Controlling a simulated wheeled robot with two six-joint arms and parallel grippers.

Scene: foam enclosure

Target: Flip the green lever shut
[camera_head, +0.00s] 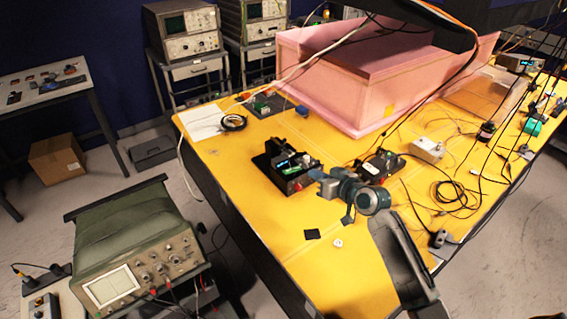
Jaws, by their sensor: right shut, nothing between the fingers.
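A black device with a small lit screen (286,164) stands on the yellow table (250,205). A small green part (292,171) shows on it, near its right side; I cannot tell for sure whether it is the green lever, nor how it is set. My right gripper (318,175) is shut and empty, at the right end of this device. Whether it touches the device cannot be told. The wrist and arm come in from the lower right. My left gripper is not in view.
A second dark device (379,166) stands close behind my wrist. A large pink foam box (365,85) fills the table's far side. Loose black cables (455,195) lie at the right. The table's front left is mostly clear. An oscilloscope (135,255) stands off the table.

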